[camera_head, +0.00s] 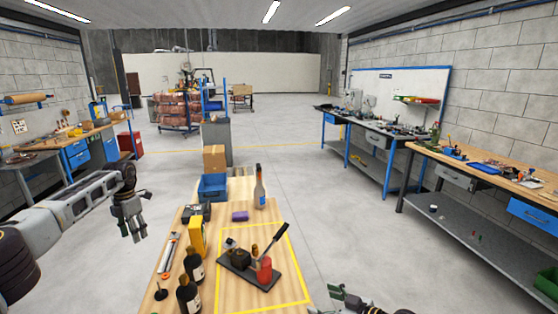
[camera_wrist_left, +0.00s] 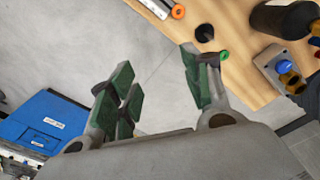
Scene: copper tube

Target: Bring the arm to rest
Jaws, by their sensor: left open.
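My left arm (camera_head: 75,203) comes in from the left in the head view. Its gripper (camera_head: 134,222) hangs over the grey floor, left of the wooden table (camera_head: 233,287) and apart from it. In the left wrist view the left gripper (camera_wrist_left: 160,90) has its green-padded fingers spread, with only floor between them. My right gripper (camera_head: 352,302) shows partly at the bottom edge of the head view, right of the table; its jaws cannot be made out clearly.
Workbenches (camera_head: 480,165) line both walls. The floor left of the table is clear.

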